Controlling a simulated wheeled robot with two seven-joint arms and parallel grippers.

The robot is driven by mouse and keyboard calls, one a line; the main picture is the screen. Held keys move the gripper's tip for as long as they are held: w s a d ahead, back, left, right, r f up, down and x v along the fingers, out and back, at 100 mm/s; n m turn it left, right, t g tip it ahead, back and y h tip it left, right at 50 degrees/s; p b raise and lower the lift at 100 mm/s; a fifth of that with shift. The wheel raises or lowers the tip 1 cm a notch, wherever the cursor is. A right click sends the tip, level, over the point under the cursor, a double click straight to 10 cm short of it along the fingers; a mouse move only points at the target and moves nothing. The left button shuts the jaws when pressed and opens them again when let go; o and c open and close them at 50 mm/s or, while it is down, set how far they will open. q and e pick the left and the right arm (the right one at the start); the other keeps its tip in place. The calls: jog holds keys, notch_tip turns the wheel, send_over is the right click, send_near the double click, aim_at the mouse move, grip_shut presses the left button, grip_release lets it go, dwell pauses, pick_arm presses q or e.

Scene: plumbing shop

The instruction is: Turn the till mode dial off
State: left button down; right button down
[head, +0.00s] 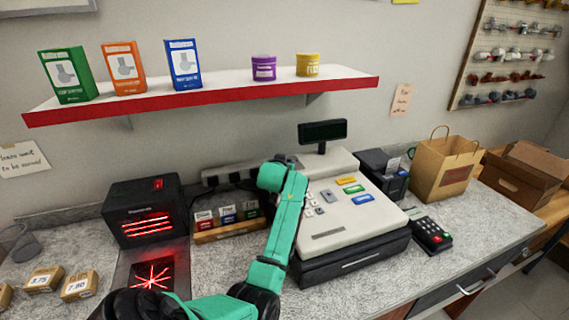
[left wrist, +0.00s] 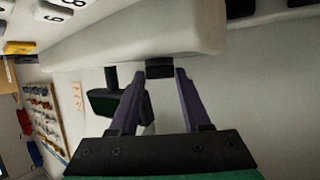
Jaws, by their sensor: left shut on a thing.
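The cream cash till (head: 350,215) stands on the counter in the head view, with coloured keys on its sloped top and a black display (head: 322,132) on a post. In the left wrist view the till's pale body (left wrist: 130,38) fills the top. A small black dial (left wrist: 159,68) sticks out from its edge. My left gripper (left wrist: 160,74) is shut on this dial, one purple-grey finger on each side. The dial's pointer and markings are hidden. In the head view my green arm covers the till's left side, and the fingertips and dial cannot be made out. My right gripper is not in view.
A black heater-like box (head: 145,212) with red glowing slots stands left of my arm, near a small wooden tray (head: 225,234). A card terminal (head: 430,236), black printer (head: 383,175) and paper bag (head: 443,168) stand right. A red-edged shelf (head: 215,100) hangs above.

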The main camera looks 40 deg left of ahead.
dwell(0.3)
pick_arm(q)
jog(key=shift+c, duration=1.8)
grip_release()
jog(key=b+v, duration=0.3)
jog(key=v, duration=1.1)
jog(key=shift+s+d+b, duration=0.25)
jog(key=shift+d+b, duration=0.05)
